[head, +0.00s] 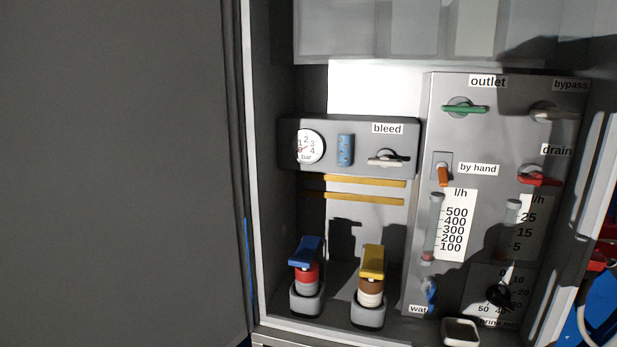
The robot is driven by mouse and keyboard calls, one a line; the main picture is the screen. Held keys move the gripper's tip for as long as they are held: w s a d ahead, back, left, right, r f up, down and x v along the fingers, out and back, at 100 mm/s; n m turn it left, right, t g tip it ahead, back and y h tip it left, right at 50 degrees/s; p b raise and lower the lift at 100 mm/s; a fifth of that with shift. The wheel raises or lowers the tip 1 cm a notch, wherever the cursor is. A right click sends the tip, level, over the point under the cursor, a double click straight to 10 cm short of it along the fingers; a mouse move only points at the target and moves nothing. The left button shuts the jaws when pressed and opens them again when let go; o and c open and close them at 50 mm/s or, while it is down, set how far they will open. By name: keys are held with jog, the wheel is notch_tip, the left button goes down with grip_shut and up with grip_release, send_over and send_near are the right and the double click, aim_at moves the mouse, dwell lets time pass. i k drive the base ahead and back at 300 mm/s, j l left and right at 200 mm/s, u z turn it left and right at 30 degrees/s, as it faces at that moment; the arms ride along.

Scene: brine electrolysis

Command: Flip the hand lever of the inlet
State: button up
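An orange lever (443,176) sits on a small grey plate on the right-hand panel, beside a label reading "by hand" (478,169). The orange lever points down. I see no label reading "inlet". A green lever (464,108) under the label "outlet" lies level. My gripper is not in view.
The open cabinet's grey panel (440,85) also carries a red drain lever (540,179), a bypass lever (548,114) and two flow tubes. A bleed box (350,128) is to the left. Blue-topped (305,250) and yellow-topped (373,262) devices stand below it. A small tray (461,345) is at the bottom.

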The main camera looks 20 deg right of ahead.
aim_at(442, 179)
jog(key=j+u, duration=0.75)
jog(key=k+j, duration=0.05)
jog(key=j, duration=0.05)
